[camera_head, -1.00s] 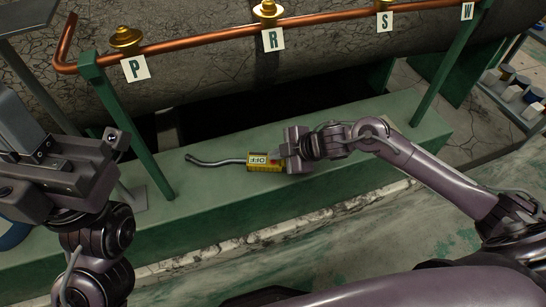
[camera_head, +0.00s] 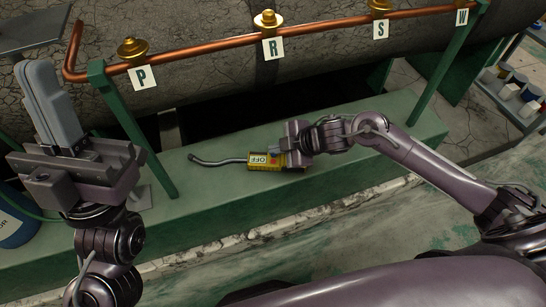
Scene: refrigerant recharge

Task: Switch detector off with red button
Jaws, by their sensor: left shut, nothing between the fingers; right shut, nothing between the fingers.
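The yellow detector (camera_head: 256,167) lies on the green ledge (camera_head: 215,195), with a grey bent probe (camera_head: 216,161) reaching left from it. Its small screen reads OFF. The red button (camera_head: 274,160) shows at the detector's right part, just left of my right gripper. My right gripper (camera_head: 277,152) is shut and empty, its fingertips over the detector's right end by the button. I cannot tell whether they touch it. My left gripper (camera_head: 48,97) is shut and empty, pointing up at the far left, well away from the detector.
A blue container (camera_head: 14,222) stands at the left edge. A shelf with cans (camera_head: 515,86) is at the right.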

